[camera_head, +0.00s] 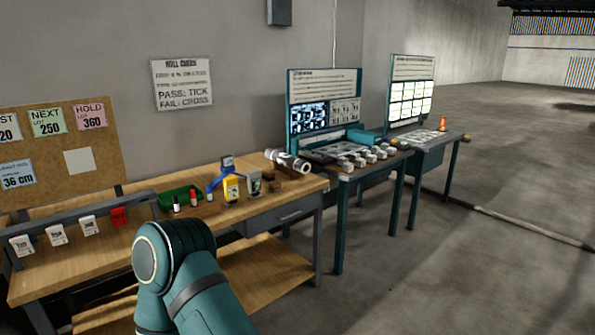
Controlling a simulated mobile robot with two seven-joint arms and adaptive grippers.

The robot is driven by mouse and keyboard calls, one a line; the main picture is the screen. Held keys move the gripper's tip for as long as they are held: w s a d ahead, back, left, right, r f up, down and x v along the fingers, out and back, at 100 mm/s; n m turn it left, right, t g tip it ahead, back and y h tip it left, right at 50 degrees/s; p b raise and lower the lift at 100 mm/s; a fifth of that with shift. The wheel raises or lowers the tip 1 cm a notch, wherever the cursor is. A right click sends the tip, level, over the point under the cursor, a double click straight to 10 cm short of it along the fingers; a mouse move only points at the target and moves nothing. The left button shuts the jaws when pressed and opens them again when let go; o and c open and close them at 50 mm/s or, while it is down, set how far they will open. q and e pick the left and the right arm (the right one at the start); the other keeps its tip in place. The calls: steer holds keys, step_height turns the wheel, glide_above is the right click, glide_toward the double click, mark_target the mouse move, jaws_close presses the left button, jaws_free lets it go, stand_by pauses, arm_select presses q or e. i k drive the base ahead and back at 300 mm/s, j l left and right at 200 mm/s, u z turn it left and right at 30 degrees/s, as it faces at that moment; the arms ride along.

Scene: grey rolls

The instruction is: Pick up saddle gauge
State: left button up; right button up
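I cannot tell for certain which object is the saddle gauge. A blue angled piece (216,181) stands on the wooden bench, with a small dark-faced block (228,162) at its top. A yellow device (231,188) and a grey device (254,184) stand upright just right of it. A grey-white roll (288,161) lies at the bench's back right. One of my teal arms comes up from the bottom, in front of the bench. Neither gripper is in view.
The wooden bench (292,198) also carries a green tray (178,196), small bottles (193,198), brown blocks (275,186) and a rail with white tags and a red tag (119,216). Two teal workstations (342,174) stand to the right. The floor (480,270) at right is clear.

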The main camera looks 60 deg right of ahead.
mark_target(228, 166)
steer(key=z, duration=1.5)
steer(key=i+z, duration=0.2)
steer(key=k+l, duration=0.05)
